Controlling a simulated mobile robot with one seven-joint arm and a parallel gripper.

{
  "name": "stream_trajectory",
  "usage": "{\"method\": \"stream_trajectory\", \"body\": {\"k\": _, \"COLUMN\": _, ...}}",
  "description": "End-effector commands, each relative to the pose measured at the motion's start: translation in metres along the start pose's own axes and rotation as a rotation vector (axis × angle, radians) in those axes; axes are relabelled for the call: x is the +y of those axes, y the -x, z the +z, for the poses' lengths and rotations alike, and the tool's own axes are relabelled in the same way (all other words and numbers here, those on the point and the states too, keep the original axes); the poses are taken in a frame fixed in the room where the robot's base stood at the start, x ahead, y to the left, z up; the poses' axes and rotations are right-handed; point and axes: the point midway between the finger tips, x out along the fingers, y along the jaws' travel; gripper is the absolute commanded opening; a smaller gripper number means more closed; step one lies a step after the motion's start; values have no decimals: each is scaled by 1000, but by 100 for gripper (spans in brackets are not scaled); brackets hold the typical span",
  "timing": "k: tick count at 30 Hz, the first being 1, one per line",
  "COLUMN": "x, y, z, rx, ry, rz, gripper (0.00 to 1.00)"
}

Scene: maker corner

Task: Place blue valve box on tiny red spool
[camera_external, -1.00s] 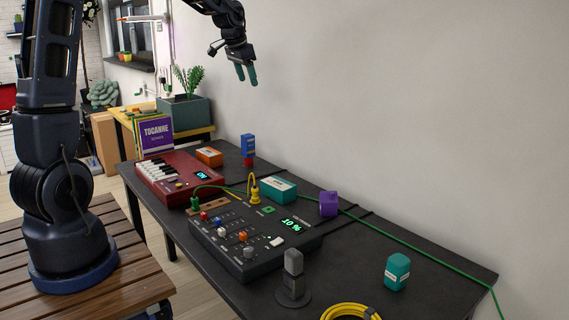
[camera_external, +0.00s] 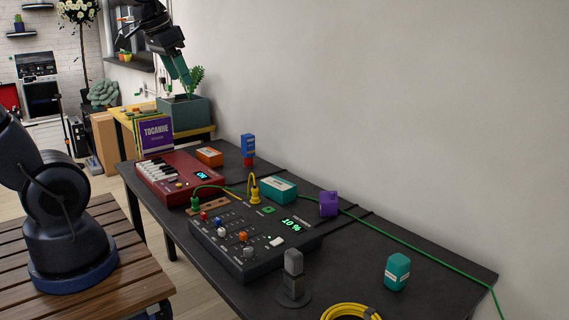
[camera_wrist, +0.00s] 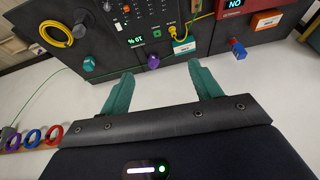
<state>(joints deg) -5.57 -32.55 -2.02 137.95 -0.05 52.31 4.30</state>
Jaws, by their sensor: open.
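The blue valve box (camera_external: 248,143) stands upright on top of the tiny red spool (camera_external: 248,162), near the far end of the black table. In the wrist view the blue box (camera_wrist: 239,51) and the red spool (camera_wrist: 233,41) show together at the upper right, clear of my fingers. My gripper (camera_external: 181,72) is raised well above the table, to the upper left of the box, in front of the window and plant. Its teal fingers (camera_wrist: 160,80) are apart with nothing between them.
Near the pair are an orange box (camera_external: 209,157), a red keyboard (camera_external: 178,186) and a teal-and-white box (camera_external: 278,190). A black mixer (camera_external: 250,250), purple box (camera_external: 328,204), microphone (camera_external: 293,275) and teal bottle (camera_external: 397,272) stand nearer. A green cable (camera_external: 420,250) crosses the table.

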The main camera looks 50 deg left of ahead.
Motion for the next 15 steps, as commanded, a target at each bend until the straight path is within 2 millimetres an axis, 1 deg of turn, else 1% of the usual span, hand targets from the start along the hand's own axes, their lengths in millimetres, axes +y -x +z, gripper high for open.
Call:
{"method": "stream_trajectory", "body": {"k": 1, "x": 5, "y": 4, "z": 17, "rx": 7, "ry": -1, "rz": 8, "gripper": 63}}
{"method": "stream_trajectory", "body": {"k": 3, "x": 10, "y": 6, "z": 36, "rx": 10, "ry": 5, "rz": 18, "gripper": 63}}
{"method": "stream_trajectory", "body": {"k": 7, "x": 15, "y": 7, "z": 64, "rx": 13, "ry": 14, "rz": 33, "gripper": 63}}
{"method": "stream_trajectory", "body": {"k": 11, "x": 18, "y": 6, "z": 78, "rx": 14, "ry": 18, "rz": 41, "gripper": 63}}
{"method": "stream_trajectory", "body": {"k": 15, "x": 18, "y": 6, "z": 82, "rx": 14, "ry": 21, "rz": 44, "gripper": 63}}
